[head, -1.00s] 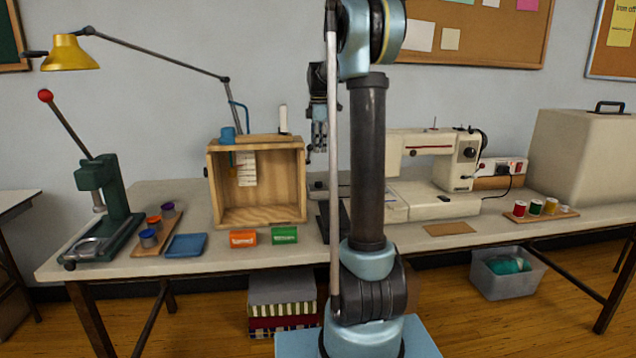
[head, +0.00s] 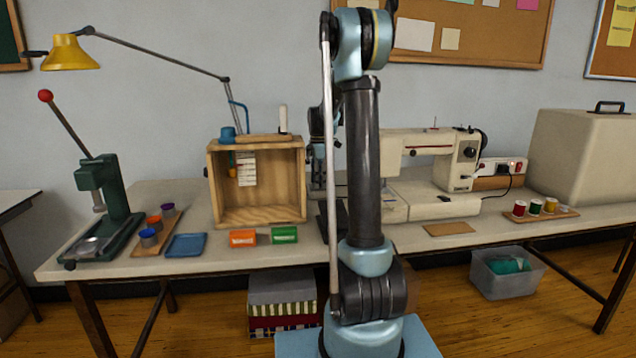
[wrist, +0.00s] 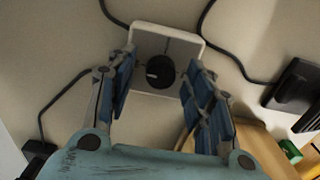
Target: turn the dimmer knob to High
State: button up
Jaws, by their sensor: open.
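The dimmer knob (wrist: 160,73) is round and black, with a pale mark on its left side in the wrist view. It sits in a grey plate with a white frame (wrist: 152,28). My gripper (wrist: 158,68) is open, one blue-padded finger on each side of the knob. I cannot tell whether either finger touches it. In the head view my gripper (head: 318,165) is low over the table, partly hidden behind my arm. My arm hides the dimmer there. No High lettering is readable.
Black cables (wrist: 58,98) run past the dimmer, and a black plug-like block (wrist: 297,87) lies to the right. In the head view a wooden box (head: 213,190) stands left of my gripper and a sewing machine (head: 430,143) stands right.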

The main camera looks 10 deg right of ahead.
jog(key=shift+f, duration=0.1)
jog(key=c, duration=1.1)
